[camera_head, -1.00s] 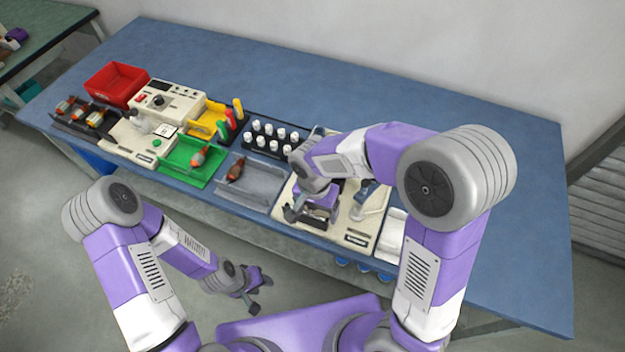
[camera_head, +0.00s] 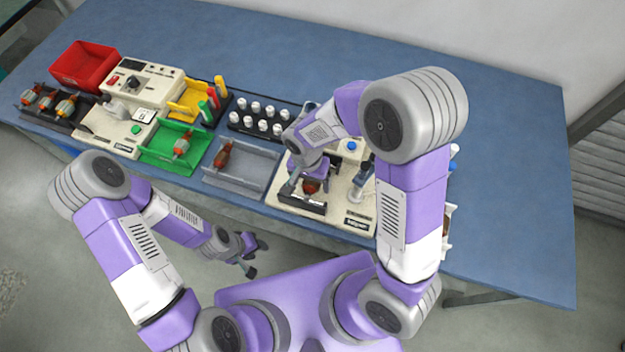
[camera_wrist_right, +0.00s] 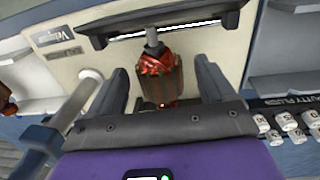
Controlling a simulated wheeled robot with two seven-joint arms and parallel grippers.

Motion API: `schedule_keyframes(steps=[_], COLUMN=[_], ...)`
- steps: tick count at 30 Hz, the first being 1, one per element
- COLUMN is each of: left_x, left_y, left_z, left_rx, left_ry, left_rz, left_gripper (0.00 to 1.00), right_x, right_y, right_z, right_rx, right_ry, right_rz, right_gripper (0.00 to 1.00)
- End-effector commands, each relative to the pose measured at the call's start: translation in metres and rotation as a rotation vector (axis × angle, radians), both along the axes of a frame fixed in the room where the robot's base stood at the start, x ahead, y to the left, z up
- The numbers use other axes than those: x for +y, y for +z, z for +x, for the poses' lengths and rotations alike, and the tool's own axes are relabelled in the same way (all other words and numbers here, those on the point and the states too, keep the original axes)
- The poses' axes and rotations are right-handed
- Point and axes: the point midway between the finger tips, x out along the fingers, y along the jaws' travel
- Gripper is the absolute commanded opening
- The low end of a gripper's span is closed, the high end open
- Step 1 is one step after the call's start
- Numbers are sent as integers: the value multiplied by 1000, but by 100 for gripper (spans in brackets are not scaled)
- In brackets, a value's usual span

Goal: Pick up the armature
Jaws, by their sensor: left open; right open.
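An armature (camera_wrist_right: 157,78) with red windings, a dark core and a grey shaft sits in the winding machine (camera_head: 345,214) on the right of the table. In the right wrist view it lies between the two fingers of my right gripper (camera_wrist_right: 158,85), with a gap on each side. In the head view the armature (camera_head: 311,186) shows just below my right gripper (camera_head: 308,178), which is open over the machine. My left gripper (camera_head: 247,258) is open and empty, low in front of the table.
A grey tray (camera_head: 252,178) and a green tray (camera_head: 160,160) each hold one armature. A dark rack (camera_head: 42,118) holds several more. White spools (camera_head: 277,129), a tester (camera_head: 150,85) and a red bin (camera_head: 84,66) stand behind. The table's back is clear.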

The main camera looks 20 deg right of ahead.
Motion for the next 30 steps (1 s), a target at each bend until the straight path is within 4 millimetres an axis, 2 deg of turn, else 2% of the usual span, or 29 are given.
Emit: schedule_keyframes(steps=[5,21,26,30], left_x=[0,0,0,0], left_y=[0,0,1,4], left_z=[0,0,0,0], left_rx=[0,0,0,0], left_ry=[0,0,0,0], left_rz=[0,0,0,0], left_gripper=[43,43,43,43], right_x=[0,0,0,0], right_y=[1,1,2,13], right_z=[0,1,1,1], right_rx=[0,-1,-2,-4], right_ry=[0,0,0,0], right_rz=[0,0,1,1], right_gripper=[83,0,0,0])
